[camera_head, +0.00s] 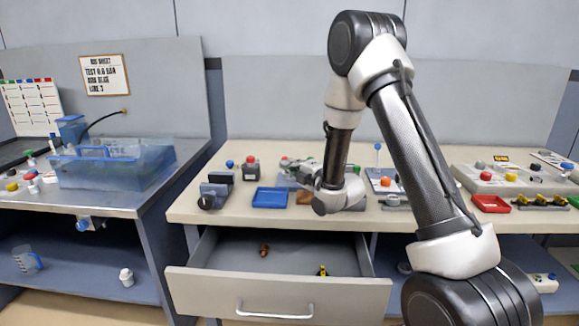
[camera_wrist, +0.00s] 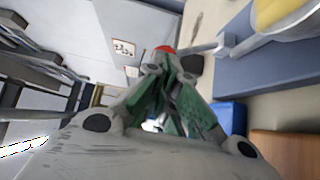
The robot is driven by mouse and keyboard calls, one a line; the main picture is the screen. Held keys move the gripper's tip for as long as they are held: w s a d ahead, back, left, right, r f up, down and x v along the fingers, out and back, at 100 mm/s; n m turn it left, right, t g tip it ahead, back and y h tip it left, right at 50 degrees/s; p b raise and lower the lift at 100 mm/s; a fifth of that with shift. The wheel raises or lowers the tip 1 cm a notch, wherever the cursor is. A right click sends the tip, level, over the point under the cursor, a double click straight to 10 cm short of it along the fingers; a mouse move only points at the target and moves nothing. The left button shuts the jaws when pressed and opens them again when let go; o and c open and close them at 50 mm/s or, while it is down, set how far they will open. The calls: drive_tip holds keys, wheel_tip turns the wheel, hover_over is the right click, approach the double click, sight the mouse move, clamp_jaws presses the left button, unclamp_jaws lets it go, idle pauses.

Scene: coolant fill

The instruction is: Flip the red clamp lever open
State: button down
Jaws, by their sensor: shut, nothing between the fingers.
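My gripper (camera_head: 305,172) reaches left over the middle of the bench in the head view. In the wrist view its green-padded fingers (camera_wrist: 166,65) come together at the tips, with nothing held. A small red part (camera_wrist: 165,49) shows right at the fingertips; it may be the end of the red clamp lever, but touch cannot be told. A metal bar (camera_wrist: 205,47) runs beside it to a blue-grey fixture (camera_wrist: 265,68) carrying a yellow piece. In the head view my gripper and wrist cover much of this fixture, and no lever can be made out there.
A blue tray (camera_head: 270,198) lies left of my gripper, and a grey block with a red button (camera_head: 250,168) stands behind it. An open drawer (camera_head: 280,294) juts out below the bench. A clear tank (camera_head: 115,168) stands on the left bench.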

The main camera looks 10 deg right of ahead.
drive_tip(key=shift+w+d+r+m+g, duration=0.1)
drive_tip(key=shift+w+r+m+g, duration=0.2)
drive_tip(key=shift+w+r, duration=0.05)
drive_tip(key=w+d+r+m+g, duration=0.2)
drive_tip(key=w+r+m+g, duration=0.1)
drive_tip(key=w, duration=0.3)
drive_tip(key=shift+g+h, duration=0.4)
drive_tip(key=shift+g, duration=0.4)
drive_tip(key=shift+w, duration=0.1)
drive_tip(key=shift+r, duration=0.75)
drive_tip(key=shift+r, duration=0.1)
